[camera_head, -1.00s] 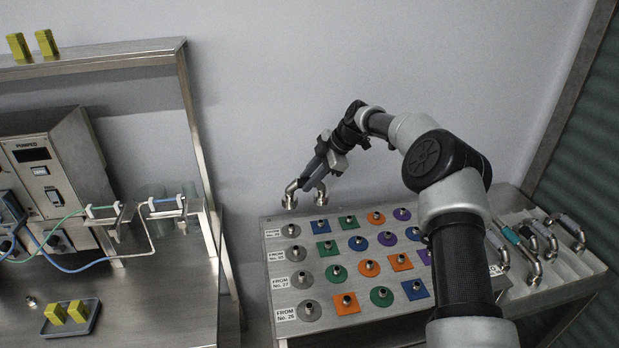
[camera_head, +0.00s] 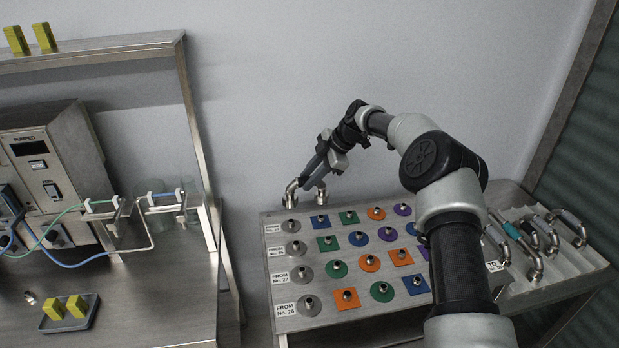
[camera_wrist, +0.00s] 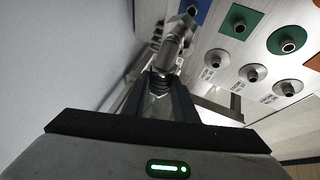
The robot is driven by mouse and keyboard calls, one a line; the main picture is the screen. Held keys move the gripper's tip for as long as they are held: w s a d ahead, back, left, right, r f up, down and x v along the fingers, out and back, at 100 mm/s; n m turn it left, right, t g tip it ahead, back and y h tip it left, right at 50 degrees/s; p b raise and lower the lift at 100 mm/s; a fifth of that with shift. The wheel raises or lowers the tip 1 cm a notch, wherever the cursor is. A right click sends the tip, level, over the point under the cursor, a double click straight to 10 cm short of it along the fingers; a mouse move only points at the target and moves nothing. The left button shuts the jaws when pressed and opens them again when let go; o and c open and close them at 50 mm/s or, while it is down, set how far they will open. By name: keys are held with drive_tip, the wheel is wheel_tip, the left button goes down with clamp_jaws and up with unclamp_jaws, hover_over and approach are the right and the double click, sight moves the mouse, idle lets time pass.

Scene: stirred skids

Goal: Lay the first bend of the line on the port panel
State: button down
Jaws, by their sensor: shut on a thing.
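The port panel (camera_head: 340,321) is a sloped metal board with rows of ports on grey discs and coloured squares and circles. My gripper (camera_head: 316,170) is shut on a metal bend (camera_head: 292,192), a short bent tube with open metal ends. It holds the bend over the panel's back left corner, its ends above the top row's grey port (camera_head: 290,226) and blue square port (camera_head: 319,223). The ends look apart from both ports. In the wrist view the bend (camera_wrist: 170,52) sits between the fingers, near the blue square port (camera_wrist: 197,10).
A rack (camera_head: 590,270) at the right holds several more bends, one with a teal grip. On the left bench stand a pump unit (camera_head: 40,160), tubing and a small tray (camera_head: 50,325) with yellow blocks. A grey wall (camera_head: 300,80) is close behind the panel.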

drive_tip(key=shift+f+b, duration=2.4)
drive_tip(key=shift+f, duration=0.15)
drive_tip(key=shift+f+t+b, duration=0.3)
drive_tip(key=shift+f+b, duration=1.5)
drive_tip(key=shift+f, duration=0.2)
drive_tip(key=c, duration=1.3)
unclamp_jaws()
drive_tip(key=shift+s+f, duration=0.1)
drive_tip(key=shift+c, duration=0.2)
drive_tip(key=v, duration=1.7)
drive_tip(key=shift+d, duration=0.3)
